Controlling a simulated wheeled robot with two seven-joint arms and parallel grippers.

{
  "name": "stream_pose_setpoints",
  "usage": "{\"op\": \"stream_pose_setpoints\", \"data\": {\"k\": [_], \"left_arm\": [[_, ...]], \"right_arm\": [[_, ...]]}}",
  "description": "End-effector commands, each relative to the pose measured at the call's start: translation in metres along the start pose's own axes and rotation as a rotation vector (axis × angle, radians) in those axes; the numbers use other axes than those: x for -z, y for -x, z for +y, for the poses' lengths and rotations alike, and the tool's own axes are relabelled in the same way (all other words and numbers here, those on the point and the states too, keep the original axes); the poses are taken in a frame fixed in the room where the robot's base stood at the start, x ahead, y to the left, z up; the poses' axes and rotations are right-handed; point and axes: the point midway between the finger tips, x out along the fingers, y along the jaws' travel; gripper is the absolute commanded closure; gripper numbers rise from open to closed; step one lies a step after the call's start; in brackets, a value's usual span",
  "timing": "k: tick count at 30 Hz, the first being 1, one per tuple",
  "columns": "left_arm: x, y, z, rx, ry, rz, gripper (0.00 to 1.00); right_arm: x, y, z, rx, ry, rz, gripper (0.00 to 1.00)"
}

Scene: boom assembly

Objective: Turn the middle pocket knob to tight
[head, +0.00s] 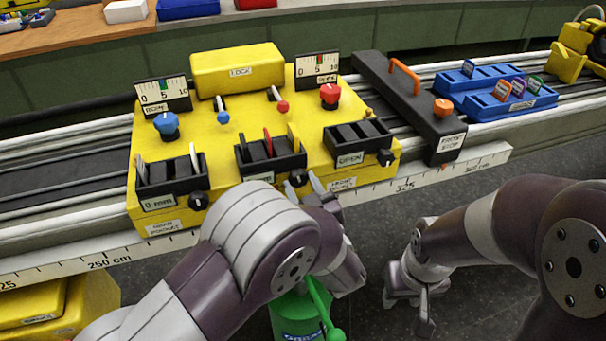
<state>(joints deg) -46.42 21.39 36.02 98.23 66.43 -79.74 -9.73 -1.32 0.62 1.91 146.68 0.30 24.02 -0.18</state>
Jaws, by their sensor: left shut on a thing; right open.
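The yellow machine block (225,150) carries three black pockets along its front. The middle pocket (265,163) holds a red and a yellow upright plate, and its black knob (298,177) is at its lower right corner. My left gripper (304,188) is at this knob with its fingers shut on it; my arm and wrist hide part of the front face below. The knob's pointer is too small to read. My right gripper (408,302) is open and empty, low over the dark floor, apart from the block.
The left pocket (172,178) and right pocket (358,138) have their own black knobs (198,200) (386,157). Blue, red and small levers stand behind. A dark bar with an orange handle (405,77) and blue trays (510,102) lie right. A green canister (295,315) stands below my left arm.

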Motion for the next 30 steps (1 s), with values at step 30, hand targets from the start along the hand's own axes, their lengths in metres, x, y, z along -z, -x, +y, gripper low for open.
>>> {"op": "stream_pose_setpoints", "data": {"k": [30], "left_arm": [[-0.001, 0.000, -0.001, 0.001, -0.235, -0.001, 0.87]], "right_arm": [[0.003, 0.029, 0.000, 0.000, 0.000, 0.000, 0.57]]}}
